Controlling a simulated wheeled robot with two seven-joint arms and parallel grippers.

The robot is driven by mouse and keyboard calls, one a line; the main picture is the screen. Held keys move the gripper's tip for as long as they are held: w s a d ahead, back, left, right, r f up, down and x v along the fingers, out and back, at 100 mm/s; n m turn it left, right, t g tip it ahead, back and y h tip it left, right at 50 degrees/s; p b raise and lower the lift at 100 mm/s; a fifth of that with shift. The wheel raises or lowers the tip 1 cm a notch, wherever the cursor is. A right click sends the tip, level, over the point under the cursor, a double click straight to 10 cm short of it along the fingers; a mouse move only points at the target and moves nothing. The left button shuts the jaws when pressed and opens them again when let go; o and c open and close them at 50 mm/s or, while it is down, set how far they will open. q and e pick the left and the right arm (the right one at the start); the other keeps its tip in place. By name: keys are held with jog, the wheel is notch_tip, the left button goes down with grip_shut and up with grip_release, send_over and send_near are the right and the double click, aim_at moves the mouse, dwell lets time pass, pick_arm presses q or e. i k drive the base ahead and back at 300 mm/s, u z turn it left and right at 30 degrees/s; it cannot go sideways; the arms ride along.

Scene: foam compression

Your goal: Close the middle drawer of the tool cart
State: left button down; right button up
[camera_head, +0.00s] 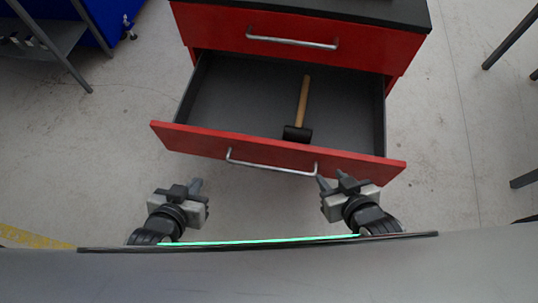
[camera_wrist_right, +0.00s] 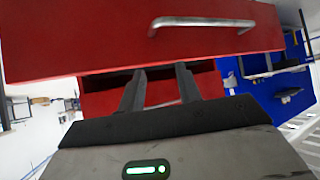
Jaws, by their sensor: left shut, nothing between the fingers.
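The middle drawer of the red tool cart (camera_head: 300,40) is pulled open; its red front (camera_head: 360,164) carries a silver handle (camera_head: 270,167). The front and handle (camera_wrist_right: 200,21) also fill the top of the right wrist view. My left gripper (camera_head: 198,184) is shut and empty, below and left of the handle. My right gripper (camera_head: 331,180) has its fingers apart with nothing between them, close to the handle's right end. In the right wrist view its fingers (camera_wrist_right: 160,80) point below the drawer front. I cannot tell whether they touch it.
A hammer (camera_head: 303,105) with a wooden handle and dark head lies in the open drawer. The upper drawer (camera_head: 230,28) is shut. A grey shelf (camera_head: 50,40) and blue cabinet (camera_head: 110,15) stand at upper left. Floor beside the cart is clear.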

aim_at(234, 108)
jog(key=z, duration=1.4)
jog(key=k, duration=0.5)
jog(key=u, duration=0.95)
